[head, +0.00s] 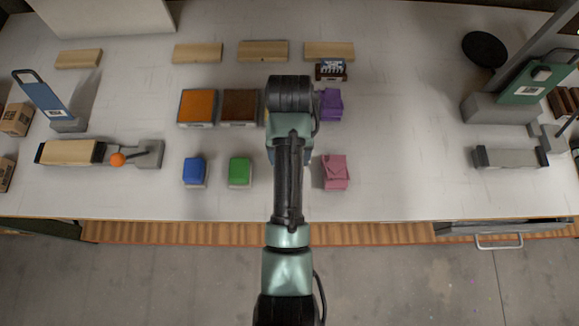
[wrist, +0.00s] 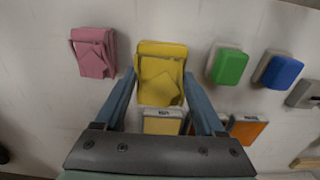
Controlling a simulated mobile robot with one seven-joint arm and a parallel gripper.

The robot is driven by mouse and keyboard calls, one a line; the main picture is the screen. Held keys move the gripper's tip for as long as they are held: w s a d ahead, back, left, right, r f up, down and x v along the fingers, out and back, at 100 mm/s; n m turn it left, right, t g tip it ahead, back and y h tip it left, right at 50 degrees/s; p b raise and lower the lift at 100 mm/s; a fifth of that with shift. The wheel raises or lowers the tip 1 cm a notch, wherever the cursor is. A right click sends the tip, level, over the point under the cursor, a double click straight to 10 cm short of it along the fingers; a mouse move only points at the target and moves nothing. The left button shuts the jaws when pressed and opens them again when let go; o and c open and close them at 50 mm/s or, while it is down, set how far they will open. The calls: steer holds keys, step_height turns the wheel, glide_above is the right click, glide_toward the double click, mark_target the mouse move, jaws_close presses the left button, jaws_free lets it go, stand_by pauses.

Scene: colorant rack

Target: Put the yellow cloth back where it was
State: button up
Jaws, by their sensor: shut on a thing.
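The yellow cloth (wrist: 161,75) is folded, with a loose flap on its face. In the wrist view it lies between the two blue fingers of my gripper (wrist: 159,78), which is shut on it. Its height above the table cannot be told. In the head view my arm hides the cloth and the fingertips. In the wrist view the cloth appears between a folded pink cloth (wrist: 93,52) and a green block (wrist: 229,66). A pale yellow labelled block (wrist: 162,123) shows just below it, partly covered by my gripper.
The blue block (head: 195,170) stands left of the green one in the head view. Orange (head: 197,107) and brown (head: 240,106) blocks and a purple cloth (head: 331,104) form the row behind. Wooden bars lie at the back. Bare table lies right of the pink cloth.

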step_height(320, 180, down, 8)
steer(key=shift+r+p, duration=0.25)
steer(key=shift+p, duration=0.05)
steer(key=shift+f, duration=0.1)
steer(key=o, duration=1.2)
steer(key=shift+c, duration=0.2)
step_height(320, 180, up, 12)
steer(key=shift+r, duration=0.2)
